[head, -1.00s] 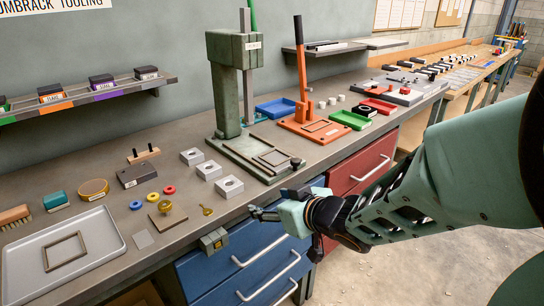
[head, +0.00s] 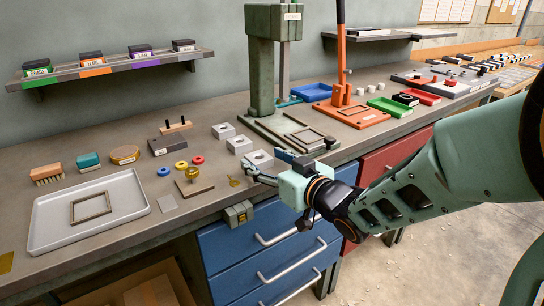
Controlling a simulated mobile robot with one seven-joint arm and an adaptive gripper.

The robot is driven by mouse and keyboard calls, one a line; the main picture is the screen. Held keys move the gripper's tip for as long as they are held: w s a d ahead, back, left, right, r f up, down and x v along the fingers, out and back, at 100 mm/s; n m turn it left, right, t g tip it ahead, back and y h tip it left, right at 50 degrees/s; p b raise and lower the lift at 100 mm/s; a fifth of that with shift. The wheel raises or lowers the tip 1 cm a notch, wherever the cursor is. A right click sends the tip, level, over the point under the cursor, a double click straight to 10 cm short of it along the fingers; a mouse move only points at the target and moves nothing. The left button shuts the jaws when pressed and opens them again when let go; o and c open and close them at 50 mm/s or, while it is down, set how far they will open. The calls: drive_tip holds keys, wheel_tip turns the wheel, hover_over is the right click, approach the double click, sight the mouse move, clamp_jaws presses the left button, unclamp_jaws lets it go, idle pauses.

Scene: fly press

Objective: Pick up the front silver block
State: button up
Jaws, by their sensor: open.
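Three silver blocks, each with a round hole on top, stand in a slanting row on the bench. The front silver block (head: 260,160) is the nearest of them. The middle block (head: 239,144) and the back block (head: 223,131) stand behind it to the left. My gripper (head: 262,174) is open and empty at the bench's front edge, pointing left. In the picture its fingers lie just below the front block and apart from it. The exact gap in depth is hard to tell.
A green press (head: 262,70) stands behind the blocks, its base plate right of them. A brass key-like piece (head: 233,181), coloured rings (head: 181,166) and a brass knob on a plate (head: 193,181) lie left. A small vise (head: 238,214) juts from the bench edge.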

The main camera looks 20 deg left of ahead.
sight(256, 156)
drive_tip(key=x, duration=0.4)
drive_tip(key=shift+d+f+b, duration=0.15)
drive_tip(key=shift+f+b, duration=0.1)
drive_tip(key=shift+b, duration=0.1)
drive_tip(key=shift+r, duration=0.1)
drive_tip(key=c, duration=1.4)
